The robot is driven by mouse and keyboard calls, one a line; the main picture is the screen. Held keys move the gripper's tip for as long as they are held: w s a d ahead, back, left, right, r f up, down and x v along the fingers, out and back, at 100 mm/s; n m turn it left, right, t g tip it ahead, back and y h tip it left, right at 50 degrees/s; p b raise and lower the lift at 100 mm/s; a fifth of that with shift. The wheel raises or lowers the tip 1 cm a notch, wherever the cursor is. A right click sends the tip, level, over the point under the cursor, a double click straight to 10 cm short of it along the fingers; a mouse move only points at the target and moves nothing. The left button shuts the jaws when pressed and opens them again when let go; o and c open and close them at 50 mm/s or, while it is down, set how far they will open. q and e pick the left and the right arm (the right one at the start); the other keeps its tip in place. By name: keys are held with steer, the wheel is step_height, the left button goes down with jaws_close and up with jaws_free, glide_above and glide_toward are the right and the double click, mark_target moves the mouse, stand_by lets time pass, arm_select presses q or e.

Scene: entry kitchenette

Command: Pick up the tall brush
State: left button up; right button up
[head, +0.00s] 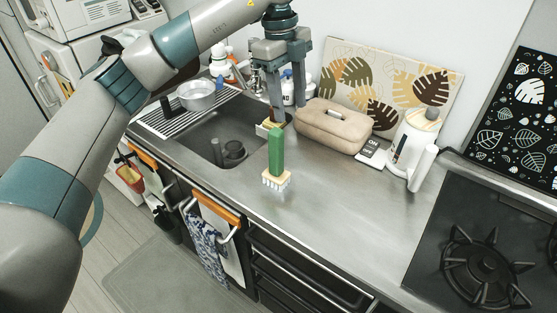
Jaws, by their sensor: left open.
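The tall brush (276,153) stands upright on the steel counter, just right of the sink. It has a green handle, a pale wooden block and white bristles pointing down. My left gripper (287,114) is open, fingers pointing down, behind and slightly above the brush in the picture. Nothing shows between its fingers except the background. The gripper does not appear to touch the brush, though the exact gap in depth is hard to tell. My right gripper is not in view.
The sink (205,135) lies to the left, with a pot (197,97) on the drying rack. A beige pouch (333,128), a white kettle (411,145) and a leaf-patterned board (388,82) stand behind. A gas hob (478,262) is at right. The counter before the kettle is clear.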

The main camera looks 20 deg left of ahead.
arm_select(q)
steer(key=shift+n+y, duration=0.7)
steer(key=shift+y, duration=0.1)
steer(key=a, duration=0.1)
steer(key=a+r, duration=0.1)
steer(key=w+a+r, duration=0.1)
steer(key=a, duration=0.1)
steer(key=shift+r, duration=0.25)
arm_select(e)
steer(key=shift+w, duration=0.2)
arm_select(q)
steer(key=p, duration=0.3)
glide_above(274, 131)
step_height(274, 131, down, 7)
steer(key=shift+f, duration=0.2)
step_height(274, 131, down, 4)
steer(key=shift+r+p, duration=0.1)
steer(key=shift+p, duration=0.5)
steer(key=shift+f, duration=0.5)
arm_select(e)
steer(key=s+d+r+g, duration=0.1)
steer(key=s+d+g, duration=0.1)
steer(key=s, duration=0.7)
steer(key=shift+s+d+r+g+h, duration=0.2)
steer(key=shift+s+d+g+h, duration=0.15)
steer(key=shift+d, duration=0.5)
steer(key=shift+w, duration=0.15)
